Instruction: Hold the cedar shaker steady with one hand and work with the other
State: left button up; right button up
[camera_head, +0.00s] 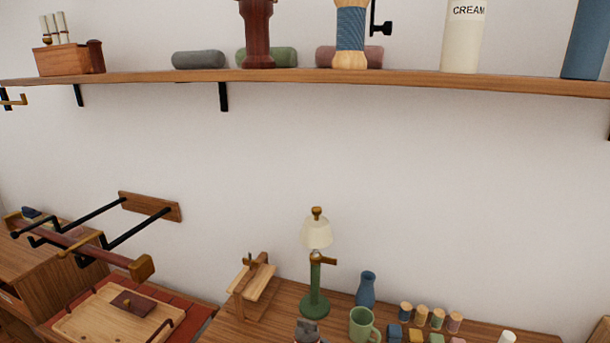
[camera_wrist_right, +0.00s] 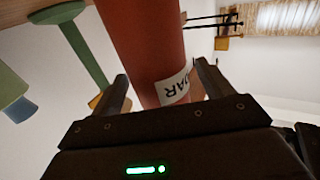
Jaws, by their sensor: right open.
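The cedar shaker (camera_wrist_right: 143,45) shows in the right wrist view as a thick red-brown cylinder, cut off by the top edge. Its white label is partly visible, with the letters "DAR". My right gripper (camera_wrist_right: 163,88) is open, with one dark finger on each side of the shaker's near end. I cannot tell whether either finger touches it. I cannot make out the shaker for certain in the head view. My left gripper is not in view.
A green lamp (camera_head: 315,270), a blue vase (camera_head: 366,289), a green mug (camera_head: 361,324) and several small blocks and pegs crowd the table. A wall rack (camera_head: 150,206) juts out at left. A shelf (camera_head: 300,76) holding bottles and rolls crosses above.

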jog(key=v, duration=1.2)
